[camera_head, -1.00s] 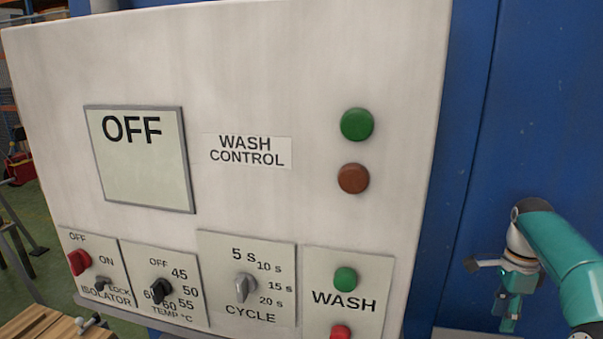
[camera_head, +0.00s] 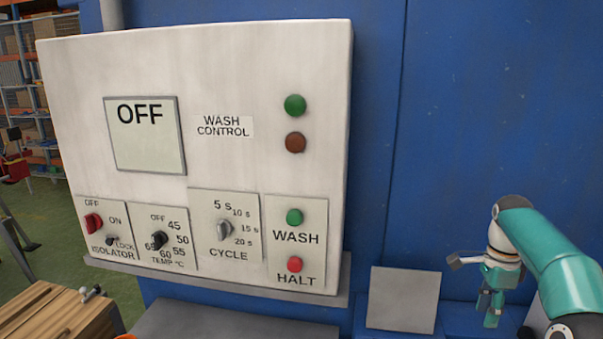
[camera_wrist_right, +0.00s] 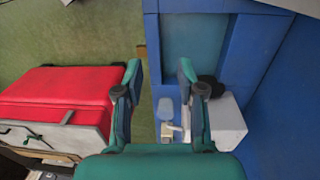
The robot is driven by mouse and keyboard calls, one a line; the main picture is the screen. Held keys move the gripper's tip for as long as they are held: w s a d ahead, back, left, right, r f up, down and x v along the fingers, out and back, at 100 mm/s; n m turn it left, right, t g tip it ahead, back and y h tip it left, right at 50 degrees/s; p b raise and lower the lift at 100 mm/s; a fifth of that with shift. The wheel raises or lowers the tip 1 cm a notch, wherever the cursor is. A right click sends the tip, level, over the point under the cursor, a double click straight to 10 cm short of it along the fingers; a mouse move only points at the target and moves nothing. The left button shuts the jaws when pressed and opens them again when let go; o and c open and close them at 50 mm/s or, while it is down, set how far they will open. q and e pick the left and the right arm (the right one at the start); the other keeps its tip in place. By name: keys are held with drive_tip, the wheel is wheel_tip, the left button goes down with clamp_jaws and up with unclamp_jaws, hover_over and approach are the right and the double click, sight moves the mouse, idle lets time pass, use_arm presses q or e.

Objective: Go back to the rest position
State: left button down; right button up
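My right gripper (camera_head: 490,305) hangs downward at the lower right of the head view, in front of the blue wall and right of the control panel. It touches nothing that I can see. In the right wrist view its two fingers (camera_wrist_right: 159,78) stand apart with nothing held between them. My left gripper is in neither view. The white wash control panel (camera_head: 235,75) fills the left and middle of the head view. Its display (camera_head: 145,150) reads OFF.
The panel carries knobs, a green WASH button (camera_head: 294,217) and a red HALT button (camera_head: 295,264). A grey plate (camera_head: 403,299) is below right. A wooden stack (camera_head: 55,315) stands lower left. The wrist view shows a red object (camera_wrist_right: 65,90) at left and a grey box (camera_wrist_right: 228,122) at right.

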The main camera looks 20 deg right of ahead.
drive_tip(key=s+a+f+n+g+y, duration=0.3)
drive_tip(key=a+f+n, duration=0.5)
drive_tip(key=a+f, duration=1.65)
drive_tip(key=s+a+f+n+t+y, duration=0.1)
drive_tip(key=s+a+f+n, duration=0.4)
drive_tip(key=s+a, duration=0.35)
drive_tip(key=s+a+f+n, duration=0.5)
drive_tip(key=s+a, duration=0.3)
drive_tip(key=a, duration=0.1)
drive_tip(key=w+n+t, duration=0.3)
drive_tip(key=shift+w+d+f, duration=0.35)
drive_tip(key=shift+w+f, duration=0.05)
